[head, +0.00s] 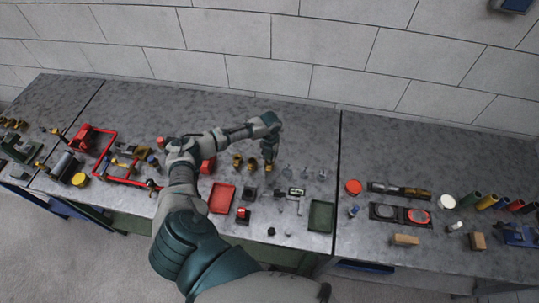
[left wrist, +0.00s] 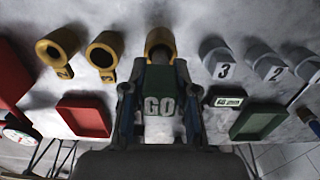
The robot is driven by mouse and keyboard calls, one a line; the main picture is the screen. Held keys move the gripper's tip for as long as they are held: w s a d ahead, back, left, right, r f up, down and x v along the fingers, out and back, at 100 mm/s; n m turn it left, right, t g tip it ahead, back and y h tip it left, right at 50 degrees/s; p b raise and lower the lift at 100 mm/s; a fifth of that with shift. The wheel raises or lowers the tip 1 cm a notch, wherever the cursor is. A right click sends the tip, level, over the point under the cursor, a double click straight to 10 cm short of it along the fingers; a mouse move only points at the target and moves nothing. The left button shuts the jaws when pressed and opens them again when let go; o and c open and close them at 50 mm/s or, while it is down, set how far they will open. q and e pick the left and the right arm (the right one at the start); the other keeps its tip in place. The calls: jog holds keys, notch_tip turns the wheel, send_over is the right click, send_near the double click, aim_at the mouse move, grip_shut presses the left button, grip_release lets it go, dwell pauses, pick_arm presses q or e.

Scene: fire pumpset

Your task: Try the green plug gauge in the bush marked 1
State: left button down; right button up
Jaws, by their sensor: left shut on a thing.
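My left gripper (head: 269,152) is shut on the green plug gauge (left wrist: 159,82), marked GO, whose body shows between the fingers in the left wrist view. Beyond the gauge is a yellow bush (left wrist: 160,41), its top rim visible and its lower part and any number hidden behind the gauge. I cannot tell whether the gauge has entered it. Grey bushes marked 3 (left wrist: 217,58) and 2 (left wrist: 268,62) stand to the right. My right gripper is not in view.
A red tray (head: 222,197) and a green tray (head: 321,216) lie on the bench, with a small display box (head: 296,192) between. A red frame (head: 103,158) and tools crowd the left; pucks and cylinders (head: 445,202) fill the right bench.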

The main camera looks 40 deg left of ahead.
pick_arm(q)
jog(key=shift+f+b, duration=0.4)
jog(key=shift+f, duration=0.4)
jog(key=shift+f+b, duration=0.35)
jog(key=shift+f, duration=0.35)
dwell(1.4)
jog(key=shift+r, duration=0.2)
jog(key=shift+r+p, duration=1)
jog(key=shift+r, duration=1.7)
